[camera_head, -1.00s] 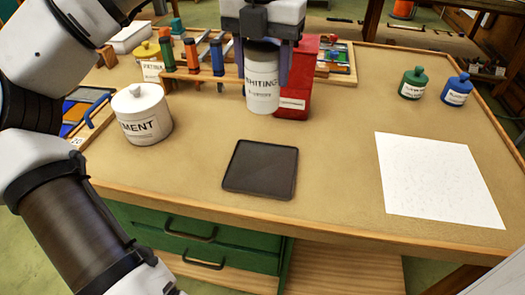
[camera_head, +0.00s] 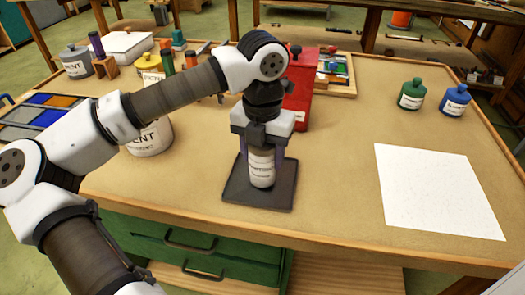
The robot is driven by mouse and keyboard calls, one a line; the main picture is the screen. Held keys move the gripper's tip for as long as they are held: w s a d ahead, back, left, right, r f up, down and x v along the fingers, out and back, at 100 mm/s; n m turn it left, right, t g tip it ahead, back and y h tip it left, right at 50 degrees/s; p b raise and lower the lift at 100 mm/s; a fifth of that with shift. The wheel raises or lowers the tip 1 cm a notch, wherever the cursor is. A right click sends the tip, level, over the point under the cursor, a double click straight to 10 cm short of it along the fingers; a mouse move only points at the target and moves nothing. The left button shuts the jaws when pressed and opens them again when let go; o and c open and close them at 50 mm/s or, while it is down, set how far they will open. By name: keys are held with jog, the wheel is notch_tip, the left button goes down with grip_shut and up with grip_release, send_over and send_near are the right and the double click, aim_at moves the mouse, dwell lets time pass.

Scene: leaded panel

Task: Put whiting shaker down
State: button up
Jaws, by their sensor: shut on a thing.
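The whiting shaker (camera_head: 261,168) is a white cylinder with dark lettering, upright in my gripper (camera_head: 262,150). My gripper points down and is shut on its upper part, hiding its top. The shaker's lower end is over the dark square tray (camera_head: 236,192) near the front middle of the bench. It looks to be at the tray's surface, but I cannot tell whether it touches.
A white sheet (camera_head: 438,190) lies at right, with green (camera_head: 411,95) and blue (camera_head: 455,101) jars behind it. A red box (camera_head: 299,98) stands behind my gripper. A white cement tub (camera_head: 150,138) is partly behind my arm. Bench between tray and sheet is clear.

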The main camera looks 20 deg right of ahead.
jog(key=shift+f+b, duration=0.2)
jog(key=shift+b, duration=0.1)
jog(key=o, duration=1.1)
jog(key=shift+r, duration=0.1)
jog(key=shift+o, duration=0.2)
jog(key=shift+r, duration=0.15)
notch_tip(320, 180, up, 11)
jog(key=shift+r, duration=0.55)
